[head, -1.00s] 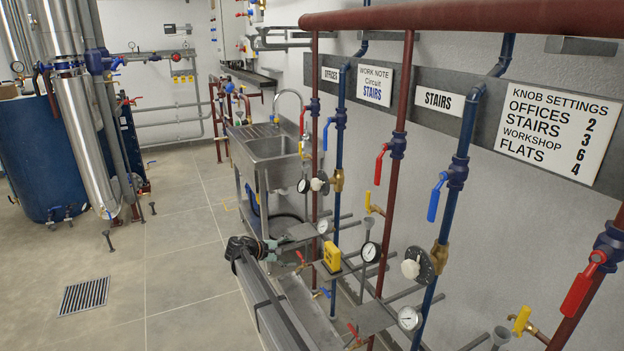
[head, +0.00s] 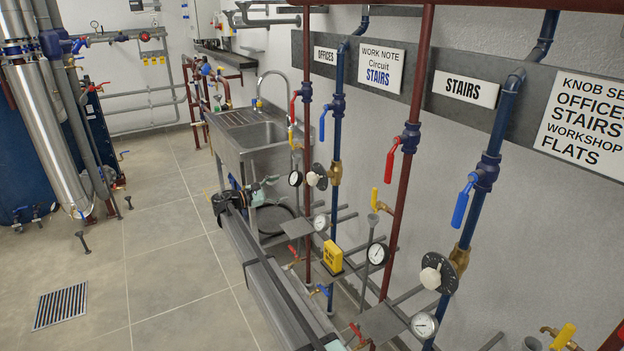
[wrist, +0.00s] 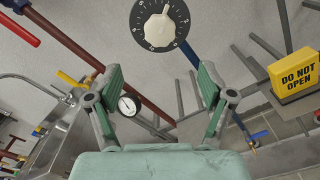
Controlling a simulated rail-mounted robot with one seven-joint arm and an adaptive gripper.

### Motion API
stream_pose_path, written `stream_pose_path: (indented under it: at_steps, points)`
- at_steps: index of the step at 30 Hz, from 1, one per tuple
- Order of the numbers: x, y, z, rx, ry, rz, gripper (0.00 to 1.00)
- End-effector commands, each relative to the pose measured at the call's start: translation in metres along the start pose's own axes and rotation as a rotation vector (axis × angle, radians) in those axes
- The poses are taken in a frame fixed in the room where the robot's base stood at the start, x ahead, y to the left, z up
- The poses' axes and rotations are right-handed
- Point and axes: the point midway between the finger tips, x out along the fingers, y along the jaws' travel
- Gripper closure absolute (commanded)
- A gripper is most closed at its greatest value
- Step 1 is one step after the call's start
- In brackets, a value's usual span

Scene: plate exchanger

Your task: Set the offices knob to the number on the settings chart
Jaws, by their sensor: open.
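The offices knob (head: 313,178) is a white knob on a dark round dial, on the blue pipe below the OFFICES sign (head: 326,57). In the wrist view the white knob (wrist: 158,27) stands on its numbered dial (wrist: 160,12), its narrow end upward; the dial's top is cut off and the figures are small. My gripper (wrist: 159,75) is open and empty, its green fingers below the dial and apart from it. In the head view my gripper (head: 266,188) is left of the knob. The settings chart (head: 585,125) is cut off at the right, its numbers out of frame.
A second white knob (head: 430,278) is on the stairs pipe. A yellow DO NOT OPEN box (wrist: 295,75) stands low to the right of my gripper. Gauges, valve handles and pipes crowd the wall. A steel sink (head: 255,135) is behind; floor at left is mostly clear.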

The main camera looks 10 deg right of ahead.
Motion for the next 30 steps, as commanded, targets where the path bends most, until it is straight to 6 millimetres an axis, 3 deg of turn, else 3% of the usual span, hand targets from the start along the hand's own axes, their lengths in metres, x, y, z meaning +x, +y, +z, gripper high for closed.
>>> stream_pose_path:
  at_steps: [18,24,30]
  points:
    - [0.118,0.001,0.001,0.001,0.001,-0.001,0.19]
    - [0.139,0.001,0.0,0.001,0.001,-0.001,0.19]
    - [0.145,0.0,-0.001,0.001,0.001,0.0,0.19]
